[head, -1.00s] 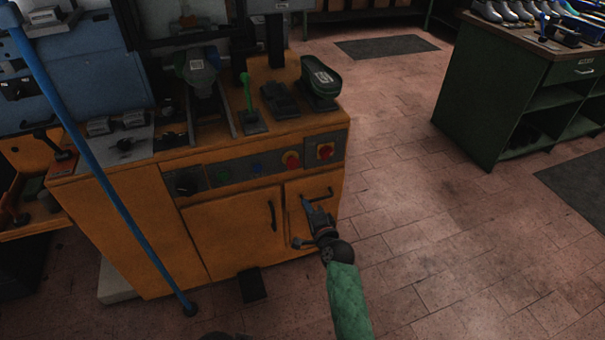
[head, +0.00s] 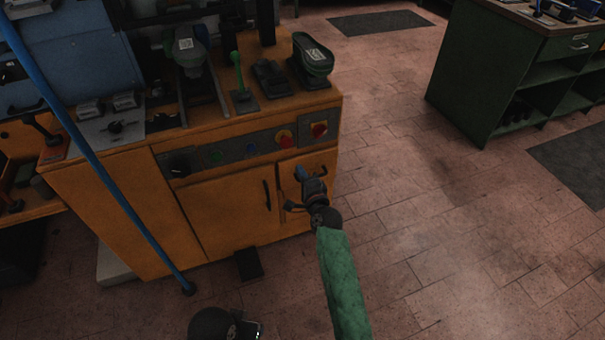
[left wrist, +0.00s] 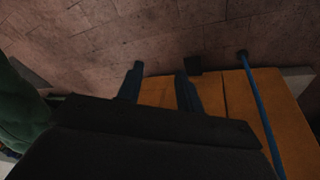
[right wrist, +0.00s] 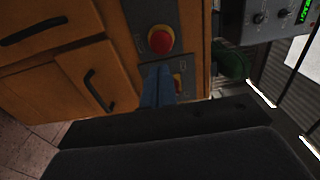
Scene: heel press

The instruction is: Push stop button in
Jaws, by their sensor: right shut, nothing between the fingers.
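Two red stop-type buttons show on the front panel of the orange machine (head: 120,205). One red button (head: 285,139) has a yellow surround; the other red button (head: 319,129) sits on its own plate at the right end. My right gripper (head: 299,173) is shut and empty, in front of the cabinet door below the buttons. In the right wrist view, its closed blue fingertips (right wrist: 158,72) appear just below a red button (right wrist: 160,40) and partly cover a second plate with yellow on it. Contact cannot be seen. My left gripper (left wrist: 158,70) is open and empty, its fingers apart.
A blue pole (head: 100,155) stands before the machine at the left. A green lever (head: 238,75) and a green-black shoe-shaped part (head: 314,62) are on the machine top. A green cabinet (head: 480,75) stands at the right. The floor between is clear.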

